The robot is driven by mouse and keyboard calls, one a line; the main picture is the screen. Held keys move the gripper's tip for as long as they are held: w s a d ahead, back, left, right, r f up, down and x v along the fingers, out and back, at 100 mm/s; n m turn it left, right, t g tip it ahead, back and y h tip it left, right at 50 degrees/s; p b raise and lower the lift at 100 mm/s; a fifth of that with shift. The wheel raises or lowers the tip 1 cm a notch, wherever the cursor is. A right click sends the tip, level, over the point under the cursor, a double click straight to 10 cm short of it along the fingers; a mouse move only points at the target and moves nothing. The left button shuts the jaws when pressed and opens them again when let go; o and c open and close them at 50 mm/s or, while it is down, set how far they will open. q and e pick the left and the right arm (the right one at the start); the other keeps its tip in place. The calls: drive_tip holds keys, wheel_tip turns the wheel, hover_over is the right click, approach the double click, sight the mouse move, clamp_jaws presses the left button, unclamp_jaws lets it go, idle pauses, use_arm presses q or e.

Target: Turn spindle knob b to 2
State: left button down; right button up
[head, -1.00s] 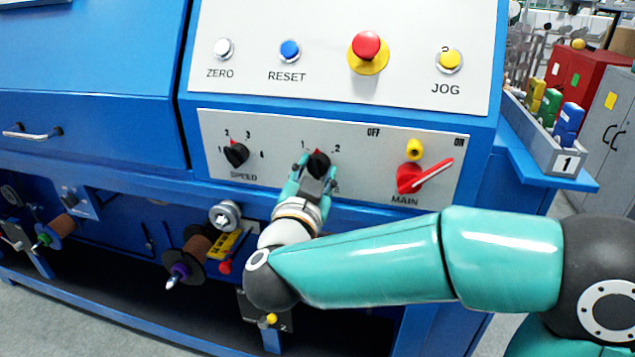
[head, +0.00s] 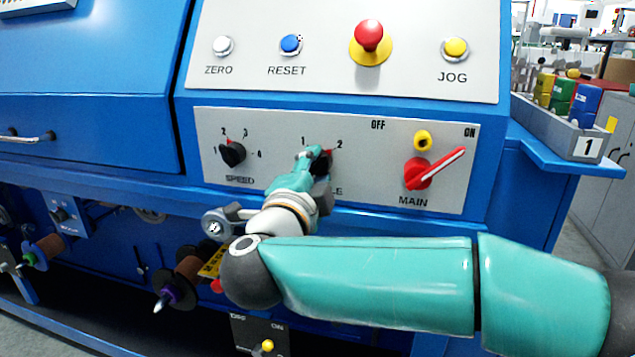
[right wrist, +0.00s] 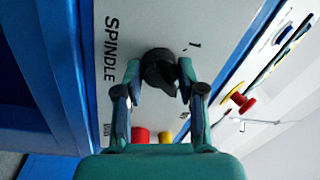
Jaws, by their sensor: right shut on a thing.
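The spindle knob (head: 321,165) is a black rotary knob with a red pointer mark, on the lower grey panel between the printed 1 and 2. Its red mark leans to the upper right, toward the 2. My right gripper (head: 317,160) is shut on this knob and partly covers it and its label. In the right wrist view, the gripper's fingers (right wrist: 160,78) sit on either side of the black knob (right wrist: 158,66), with SPINDLE printed to the left and the 1 at upper right. My left gripper is not in view.
The speed knob (head: 233,154) is to the left and the red main switch (head: 418,173) to the right on the same panel. Above are the zero, reset and jog buttons and a red mushroom button (head: 369,36). Spools (head: 180,285) stick out below the panel.

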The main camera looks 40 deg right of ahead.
drive_tip(key=shift+a+f+m+b, duration=0.15)
drive_tip(key=shift+f+m+b, duration=0.25)
drive_tip(key=shift+m, duration=0.2)
drive_tip(key=shift+r, duration=0.1)
drive_tip(key=o, duration=1.1)
drive_tip(key=shift+c, duration=0.2)
drive_tip(key=shift+o, duration=0.4)
drive_tip(key=shift+r, duration=0.15)
drive_tip(key=r+v, duration=0.1)
drive_tip(key=v, duration=1.1)
drive_tip(key=shift+f, duration=0.5)
drive_tip(key=shift+w, duration=0.1)
